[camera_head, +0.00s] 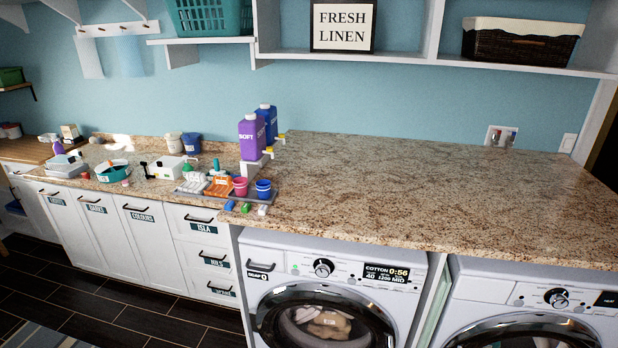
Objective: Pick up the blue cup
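A small blue cup (263,190) stands at the right end of a dark tray (222,200) on the granite counter, near the counter's front edge. A pink cup (240,187) stands just left of it on the tray. The blue cup looks upright, and nothing touches it from above. Neither of my grippers shows in the head view.
A purple bottle (252,138) and a dark blue bottle (267,121) stand behind the cups. A larger blue container (191,144) is farther back. The counter to the right (420,190) is clear above the washing machine (330,285).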

